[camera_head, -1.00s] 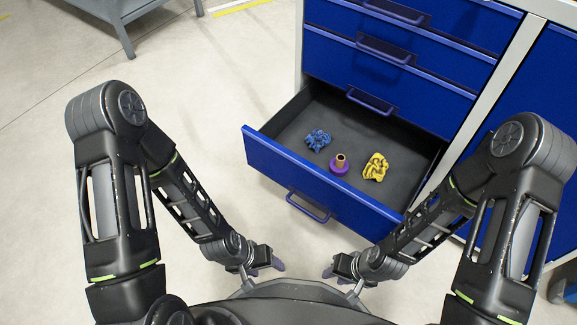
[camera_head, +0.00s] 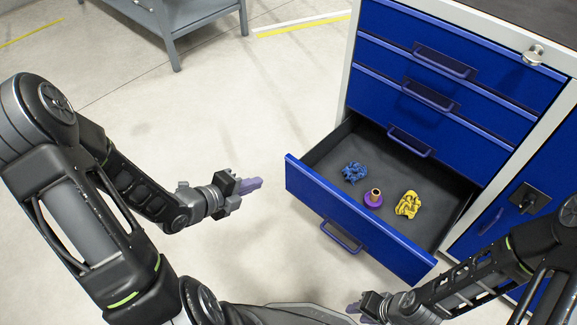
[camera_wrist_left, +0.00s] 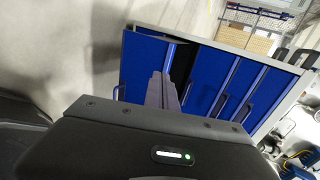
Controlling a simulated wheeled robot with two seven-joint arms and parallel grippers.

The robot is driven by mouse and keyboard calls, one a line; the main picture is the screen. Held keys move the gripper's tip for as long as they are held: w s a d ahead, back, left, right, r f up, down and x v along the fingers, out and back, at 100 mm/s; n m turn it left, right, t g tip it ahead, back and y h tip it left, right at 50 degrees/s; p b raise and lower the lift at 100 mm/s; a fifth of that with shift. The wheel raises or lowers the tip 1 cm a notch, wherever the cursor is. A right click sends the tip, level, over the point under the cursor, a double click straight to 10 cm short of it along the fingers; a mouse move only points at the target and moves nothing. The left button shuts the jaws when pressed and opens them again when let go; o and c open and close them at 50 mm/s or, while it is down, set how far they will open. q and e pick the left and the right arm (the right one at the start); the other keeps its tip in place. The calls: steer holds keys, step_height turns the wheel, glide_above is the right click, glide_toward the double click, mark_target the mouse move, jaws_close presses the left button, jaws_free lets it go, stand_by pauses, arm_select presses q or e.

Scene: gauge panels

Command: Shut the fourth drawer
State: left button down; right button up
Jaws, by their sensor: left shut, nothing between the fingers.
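The open fourth drawer (camera_head: 360,222) is the lowest of the blue cabinet (camera_head: 440,85) and sticks well out, with a bar handle (camera_head: 341,236) on its front. Inside lie a blue lump (camera_head: 355,173), a purple and brown piece (camera_head: 373,198) and a yellow lump (camera_head: 408,205). My left gripper (camera_head: 252,184) is shut and empty, to the left of the drawer front and apart from it. Its fingers (camera_wrist_left: 162,90) also show in the left wrist view, pointing toward the blue cabinet fronts. My right gripper (camera_head: 358,308) is low, in front of the drawer; its jaw state is unclear.
The three drawers above look shut. A blue door (camera_head: 515,215) with a black latch is to the right. A grey table (camera_head: 190,20) stands at the back left. The floor left of the drawer is clear.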

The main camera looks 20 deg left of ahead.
arm_select(q)
steer(key=b, duration=0.4)
glide_toward(295, 165)
step_height(295, 165, down, 3)
steer(key=w, duration=0.2)
steer(key=w+d, duration=0.1)
steer(key=w, duration=0.1)
steer(key=shift+w+d+f, duration=0.15)
steer(key=shift+d+f, duration=0.05)
steer(key=shift+d, duration=0.05)
steer(key=shift+w+d, duration=0.15)
steer(key=shift+w, duration=0.3)
